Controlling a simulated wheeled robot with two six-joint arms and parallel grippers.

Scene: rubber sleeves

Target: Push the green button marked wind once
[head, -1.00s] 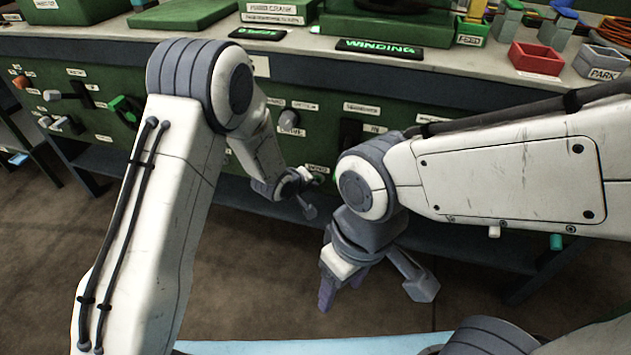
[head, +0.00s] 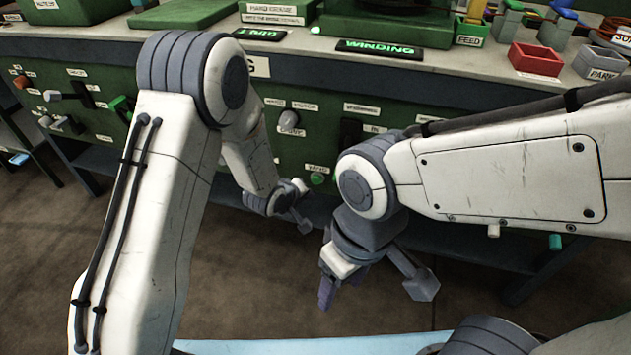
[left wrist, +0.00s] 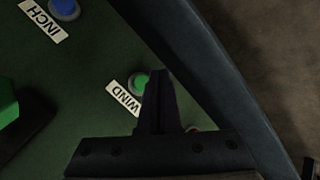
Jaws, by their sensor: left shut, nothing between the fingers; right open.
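The green button (head: 317,178) sits on the dark green panel under a small white label in the head view. In the left wrist view the green button (left wrist: 141,81) has a grey collar, beside a white WIND label (left wrist: 123,99). My left gripper (head: 301,186) is just left of the button in the head view, with a small gap in the picture. In the left wrist view its shut fingers (left wrist: 158,76) overlap the collar's edge; I cannot tell the depth between them. My right gripper (head: 327,291) is open and empty, hanging low in front of the bench.
A blue button (left wrist: 64,8) marked INCH is at the wrist view's top left. A grey knob (head: 289,119) and a black slot lever (head: 349,134) are above the green button. A lit WINDING display (head: 380,48) lies on the bench top. Floor below the bench is clear.

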